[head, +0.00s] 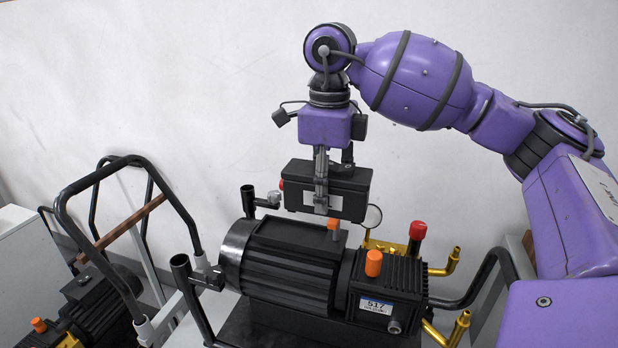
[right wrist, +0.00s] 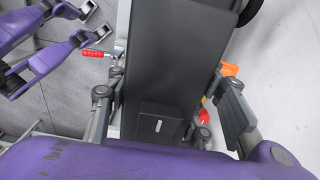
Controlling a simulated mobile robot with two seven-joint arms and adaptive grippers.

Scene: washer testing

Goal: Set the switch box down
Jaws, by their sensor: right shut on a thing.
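The switch box is a black box (head: 350,187) with a pale label on its front and a red button at its left end. My right gripper (head: 321,205) is shut on it from above, one finger across the labelled face. The box is held above the black pump (head: 290,262), near its rear side; the view does not clearly show whether they touch. In the right wrist view, the box's dark face (right wrist: 165,65) fills the middle, between the two grey fingers. My left gripper is not seen in the head view.
The pump carries orange caps (head: 373,263), a red-topped part (head: 417,231) and brass pipes (head: 452,262). A cart with a black tube handle (head: 130,160) stands at left. Another pump (head: 85,318) is at lower left. A white wall rises behind.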

